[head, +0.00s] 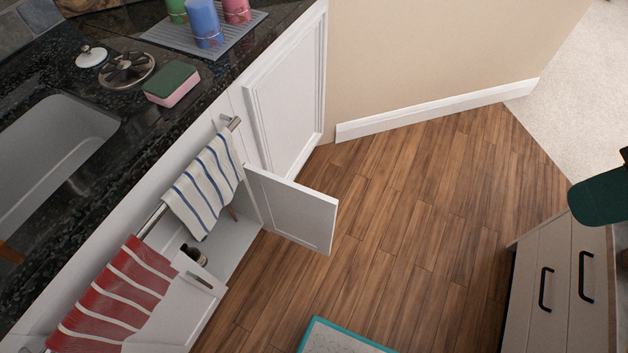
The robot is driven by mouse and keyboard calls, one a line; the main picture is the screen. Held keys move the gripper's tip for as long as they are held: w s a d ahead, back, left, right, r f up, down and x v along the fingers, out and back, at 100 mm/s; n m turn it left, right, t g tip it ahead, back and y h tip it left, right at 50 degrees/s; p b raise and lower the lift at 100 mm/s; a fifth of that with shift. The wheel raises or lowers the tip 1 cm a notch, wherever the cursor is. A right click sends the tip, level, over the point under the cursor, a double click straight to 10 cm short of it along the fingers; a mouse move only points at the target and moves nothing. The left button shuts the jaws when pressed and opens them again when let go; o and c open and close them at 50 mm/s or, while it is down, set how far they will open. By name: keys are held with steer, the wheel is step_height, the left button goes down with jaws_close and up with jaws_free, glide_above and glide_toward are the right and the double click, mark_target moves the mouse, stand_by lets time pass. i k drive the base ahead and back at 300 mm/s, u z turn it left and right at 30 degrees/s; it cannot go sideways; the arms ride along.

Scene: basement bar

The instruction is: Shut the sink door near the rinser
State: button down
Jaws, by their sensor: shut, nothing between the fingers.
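The sink cabinet door nearer the rinser (292,208) is a white panel. It stands swung out from the cabinet front over the wood floor, hinged on its right side. The rinser (127,70) is a round metal fitting on the dark counter, above and left of that door. The other white sink door (180,308) is lower left, partly behind a red striped towel; how far it stands open I cannot tell. Between the doors the cabinet interior (232,243) shows, with a dark bottle (194,254) inside. My gripper is not in view.
A towel bar (152,220) holds a blue-striped towel (206,186) and a red one (115,296) in front of the sink (55,150). A drawer cabinet (550,285) stands at right. A teal-edged object (345,338) is at the bottom. The floor (410,210) between is clear.

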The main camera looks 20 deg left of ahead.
mark_target(301, 215)
steer(key=i, duration=3.35)
steer(key=u, duration=4.8)
steer(key=k, duration=0.4)
steer(key=z, duration=0.6)
